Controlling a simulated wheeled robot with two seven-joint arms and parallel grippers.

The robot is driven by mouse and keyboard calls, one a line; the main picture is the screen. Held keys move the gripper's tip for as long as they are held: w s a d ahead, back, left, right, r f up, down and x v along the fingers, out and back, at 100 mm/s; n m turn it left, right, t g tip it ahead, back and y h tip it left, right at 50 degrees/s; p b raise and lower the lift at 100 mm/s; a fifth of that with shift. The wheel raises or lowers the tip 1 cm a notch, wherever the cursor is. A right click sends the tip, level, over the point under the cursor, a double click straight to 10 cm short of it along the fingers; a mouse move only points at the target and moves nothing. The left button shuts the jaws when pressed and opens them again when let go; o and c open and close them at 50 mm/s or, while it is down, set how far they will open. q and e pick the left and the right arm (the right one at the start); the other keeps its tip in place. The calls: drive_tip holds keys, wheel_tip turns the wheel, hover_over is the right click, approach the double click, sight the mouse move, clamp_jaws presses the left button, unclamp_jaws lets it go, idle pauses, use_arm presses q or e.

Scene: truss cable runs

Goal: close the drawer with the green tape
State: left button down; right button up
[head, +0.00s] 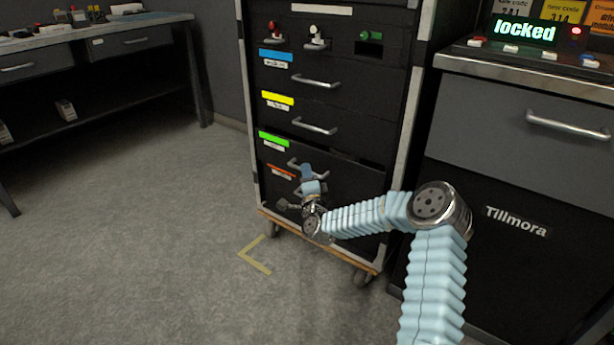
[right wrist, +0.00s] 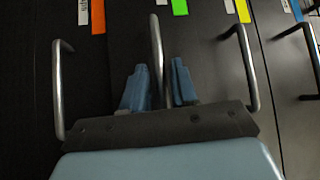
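The drawer with the green tape (head: 273,140) is in the black cabinet, below the yellow-taped drawer and above the orange-taped one. A dark gap along its top edge suggests it stands slightly out. Its metal handle (right wrist: 157,45) shows in the right wrist view, with the green tape (right wrist: 179,7) above. My right gripper (head: 307,170) is at this handle. In the right wrist view, its two blue fingers (right wrist: 159,80) stand on either side of the bar with a small gap, so it looks open around the handle. Contact is not clear. My left gripper is out of view.
The yellow-taped drawer's handle (head: 314,126) and the blue-taped drawer's handle (head: 316,82) are above. A grey cabinet (head: 520,120) with a "locked" display stands to the right. A workbench (head: 95,30) is at the back left. The floor (head: 140,220) in front and left is clear.

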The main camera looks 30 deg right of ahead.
sight(313, 166)
clamp_jaws()
drive_tip(key=d+b, duration=0.1)
drive_tip(key=w+d+b, duration=0.1)
drive_tip(key=d, duration=0.1)
drive_tip(key=shift+w, duration=0.1)
drive_tip(key=shift+d+r, duration=0.15)
drive_tip(key=shift+o, duration=1.3)
unclamp_jaws()
drive_tip(key=p+v, duration=0.1)
drive_tip(key=v, duration=1.2)
drive_tip(key=shift+s, duration=0.35)
drive_tip(key=shift+a+f, duration=0.2)
drive_tip(key=shift+a, duration=0.1)
